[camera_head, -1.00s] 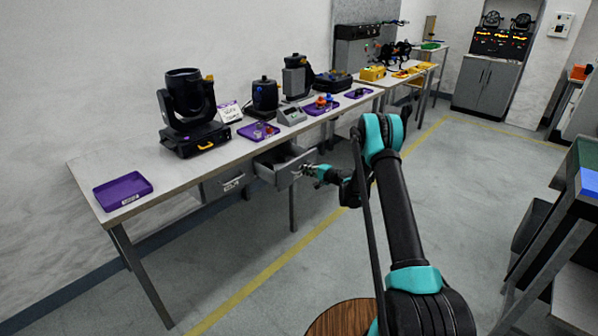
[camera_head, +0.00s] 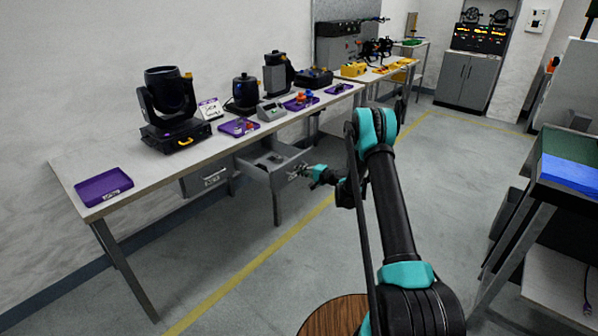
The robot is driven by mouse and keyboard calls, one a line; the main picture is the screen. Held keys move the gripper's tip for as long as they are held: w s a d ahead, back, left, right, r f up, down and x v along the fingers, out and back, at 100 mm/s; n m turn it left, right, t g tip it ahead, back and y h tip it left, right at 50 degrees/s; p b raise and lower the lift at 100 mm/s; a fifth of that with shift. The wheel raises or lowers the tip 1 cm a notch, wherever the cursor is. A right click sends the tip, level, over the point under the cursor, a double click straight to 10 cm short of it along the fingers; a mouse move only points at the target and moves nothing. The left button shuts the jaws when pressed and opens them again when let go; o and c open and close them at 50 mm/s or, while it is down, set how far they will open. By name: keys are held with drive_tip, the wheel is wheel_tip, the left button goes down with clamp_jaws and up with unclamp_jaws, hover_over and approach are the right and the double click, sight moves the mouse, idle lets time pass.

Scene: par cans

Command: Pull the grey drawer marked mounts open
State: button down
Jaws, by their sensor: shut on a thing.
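A grey drawer (camera_head: 284,178) under the long workbench stands pulled out, its inside showing with some dark items in it. Its marking is too small to read. My gripper (camera_head: 302,172) is at the drawer's front and shut on its handle, which is mostly hidden by the fingers. A second grey drawer (camera_head: 207,180) to the left is closed, with its handle and a label on the front.
The workbench (camera_head: 150,165) carries a purple tray (camera_head: 103,187), a moving-head light (camera_head: 168,105) and other purple trays. A dark stand (camera_head: 562,180) is at the right. The floor (camera_head: 290,265) between is clear.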

drive_tip(key=c, duration=1.9)
unclamp_jaws()
drive_tip(key=v, duration=1.2)
drive_tip(key=shift+d+f, duration=0.1)
